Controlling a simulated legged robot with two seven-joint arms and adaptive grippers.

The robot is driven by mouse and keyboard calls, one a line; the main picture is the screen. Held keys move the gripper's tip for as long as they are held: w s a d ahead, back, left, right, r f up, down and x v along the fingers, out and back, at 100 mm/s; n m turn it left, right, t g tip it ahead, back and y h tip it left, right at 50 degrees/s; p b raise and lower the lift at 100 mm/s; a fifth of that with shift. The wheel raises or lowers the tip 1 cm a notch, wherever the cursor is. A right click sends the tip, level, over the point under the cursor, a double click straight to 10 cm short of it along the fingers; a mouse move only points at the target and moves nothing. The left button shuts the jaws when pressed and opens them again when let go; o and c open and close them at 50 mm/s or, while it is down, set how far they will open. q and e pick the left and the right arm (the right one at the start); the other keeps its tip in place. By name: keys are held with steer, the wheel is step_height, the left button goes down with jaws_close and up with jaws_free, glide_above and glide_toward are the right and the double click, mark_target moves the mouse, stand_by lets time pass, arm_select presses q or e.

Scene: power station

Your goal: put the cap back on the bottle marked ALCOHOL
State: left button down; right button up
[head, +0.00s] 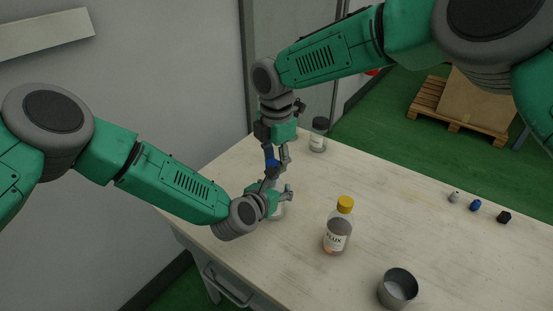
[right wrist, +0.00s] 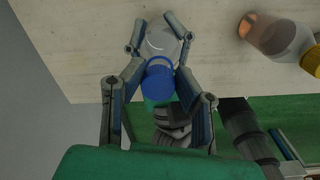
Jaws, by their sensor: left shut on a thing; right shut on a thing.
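A blue cap (head: 271,166) is held between the fingers of my right gripper (head: 277,158), which points down from above. In the right wrist view the blue cap (right wrist: 160,82) sits between the fingertips. My left gripper (head: 276,196) is lower down, shut on a clear bottle (head: 278,211) that stands at the table's left part, mostly hidden by the gripper. The clear bottle (right wrist: 160,40) also shows in the right wrist view, partly behind the cap. The cap is above the bottle; I cannot tell whether they touch. No label is readable on this bottle.
A FLUX bottle with a yellow cap (head: 338,228) stands to the right on the table (head: 400,205). A metal cup (head: 397,289) is near the front edge. A dark-lidded jar (head: 319,136) stands at the back. Small grey, blue and black pieces (head: 475,205) lie far right.

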steer(key=shift+a, duration=0.25)
steer(key=shift+d+f, duration=0.25)
steer(key=shift+f, duration=0.3)
steer(key=o, duration=0.8)
steer(key=shift+a, duration=0.15)
steer(key=shift+o, duration=0.2)
steer(key=shift+s+r, duration=0.1)
steer(key=shift+r, duration=2.2)
steer(key=shift+c, duration=0.5)
